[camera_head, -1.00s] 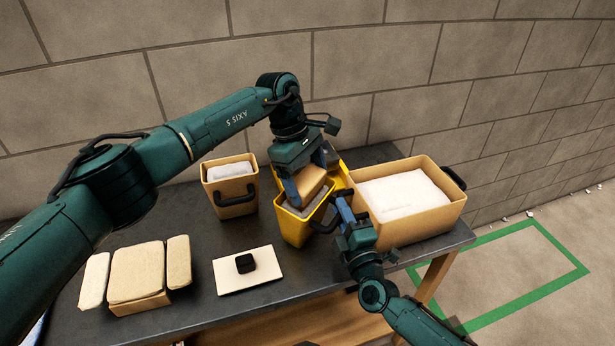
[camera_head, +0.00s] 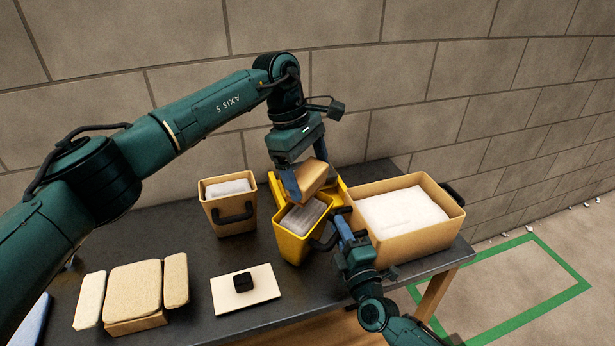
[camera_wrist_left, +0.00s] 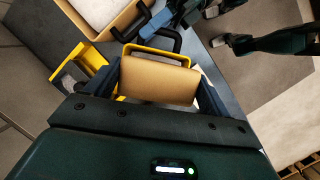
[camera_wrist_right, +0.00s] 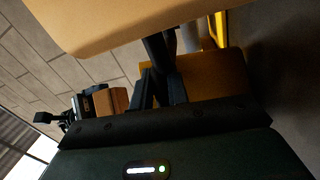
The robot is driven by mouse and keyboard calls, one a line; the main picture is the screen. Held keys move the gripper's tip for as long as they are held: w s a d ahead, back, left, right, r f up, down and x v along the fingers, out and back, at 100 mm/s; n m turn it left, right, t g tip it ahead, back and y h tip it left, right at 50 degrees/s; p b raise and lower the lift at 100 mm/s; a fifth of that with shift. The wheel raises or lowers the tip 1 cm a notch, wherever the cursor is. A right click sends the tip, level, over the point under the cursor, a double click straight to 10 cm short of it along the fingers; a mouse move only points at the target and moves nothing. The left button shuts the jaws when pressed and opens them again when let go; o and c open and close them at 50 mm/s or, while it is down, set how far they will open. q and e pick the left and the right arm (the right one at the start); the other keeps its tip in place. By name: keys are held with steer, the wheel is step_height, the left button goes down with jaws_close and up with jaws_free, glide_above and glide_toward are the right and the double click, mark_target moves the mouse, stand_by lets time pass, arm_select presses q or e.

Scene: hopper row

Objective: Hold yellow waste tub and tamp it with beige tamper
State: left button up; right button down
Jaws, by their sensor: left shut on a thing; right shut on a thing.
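The yellow waste tub (camera_head: 292,246) stands on the dark table with a grey bundle (camera_head: 303,214) inside. My left gripper (camera_head: 306,172) is shut on the beige tamper (camera_head: 314,177), a block held tilted above the tub's back part. In the left wrist view the tamper (camera_wrist_left: 160,82) hides much of the tub, whose yellow rim (camera_wrist_left: 150,50) shows beyond it. My right gripper (camera_head: 342,222) is shut on the tub's black handle (camera_head: 325,243) at its right side. In the right wrist view the tub's wall (camera_wrist_right: 205,75) is dark and close.
A large beige bin (camera_head: 415,236) with white filling stands close on the right. A smaller beige bin (camera_head: 230,214) stands left. A second yellow tub (camera_wrist_left: 97,58) is behind. A white board (camera_head: 259,297) with a black block and a beige padded box (camera_head: 136,290) lie in front.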

steer(key=shift+r, duration=0.1)
steer(key=c, duration=1.8)
jaws_free()
steer(key=shift+r, duration=0.1)
steer(key=o, duration=0.5)
steer(key=shift+f, duration=0.25)
